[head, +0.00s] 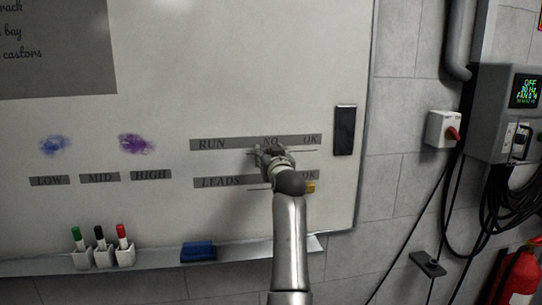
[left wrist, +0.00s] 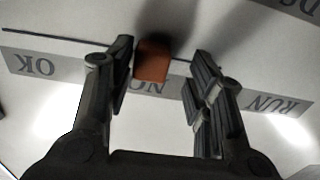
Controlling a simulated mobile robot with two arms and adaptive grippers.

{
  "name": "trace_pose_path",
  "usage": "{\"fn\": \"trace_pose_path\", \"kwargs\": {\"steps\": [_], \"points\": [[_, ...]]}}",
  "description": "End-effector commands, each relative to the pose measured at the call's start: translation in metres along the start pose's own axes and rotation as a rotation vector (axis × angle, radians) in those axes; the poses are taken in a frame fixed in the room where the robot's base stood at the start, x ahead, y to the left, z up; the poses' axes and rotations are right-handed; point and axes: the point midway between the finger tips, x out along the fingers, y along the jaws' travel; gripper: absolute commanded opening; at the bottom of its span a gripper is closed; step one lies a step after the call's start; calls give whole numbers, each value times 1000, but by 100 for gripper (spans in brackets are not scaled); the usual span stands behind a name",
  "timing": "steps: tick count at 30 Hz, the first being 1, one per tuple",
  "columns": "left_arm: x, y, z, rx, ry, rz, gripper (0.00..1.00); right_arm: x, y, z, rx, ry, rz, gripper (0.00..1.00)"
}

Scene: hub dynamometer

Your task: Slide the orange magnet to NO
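The orange magnet (left wrist: 152,62) shows in the left wrist view, on the thin line of the RUN row, right beside the word NO (left wrist: 153,88). In the head view my left gripper (head: 268,153) is at the board just below NO (head: 271,141) and hides the magnet. In the left wrist view my left gripper (left wrist: 160,85) is open, with one finger on each side of the magnet. The finger on the OK side is very close to it; I cannot tell whether they touch. A clear gap separates the other finger from it. My right gripper is not in view.
A yellow magnet (head: 311,187) sits below the LEADS row, under OK, beside my left arm. A black eraser-like block (head: 345,130) is at the board's right edge. Marker cups (head: 103,255) and a blue block (head: 198,251) are on the tray below.

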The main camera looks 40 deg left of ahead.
Motion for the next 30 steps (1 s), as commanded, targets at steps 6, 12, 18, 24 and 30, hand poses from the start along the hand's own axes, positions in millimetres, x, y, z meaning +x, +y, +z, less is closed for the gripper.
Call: {"fn": "trace_pose_path", "kwargs": {"steps": [6, 12, 18, 24, 30], "points": [[-1, 2, 0, -1, 1, 3, 48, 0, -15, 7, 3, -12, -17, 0], [-16, 3, 0, -1, 2, 5, 48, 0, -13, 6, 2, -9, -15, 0], [-51, 2, 0, -2, 1, 4, 48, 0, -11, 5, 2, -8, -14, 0], [-88, 0, 1, -2, 0, 3, 48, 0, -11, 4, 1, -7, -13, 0], [-113, 0, 0, 0, 0, 1, 48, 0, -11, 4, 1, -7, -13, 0]]}}
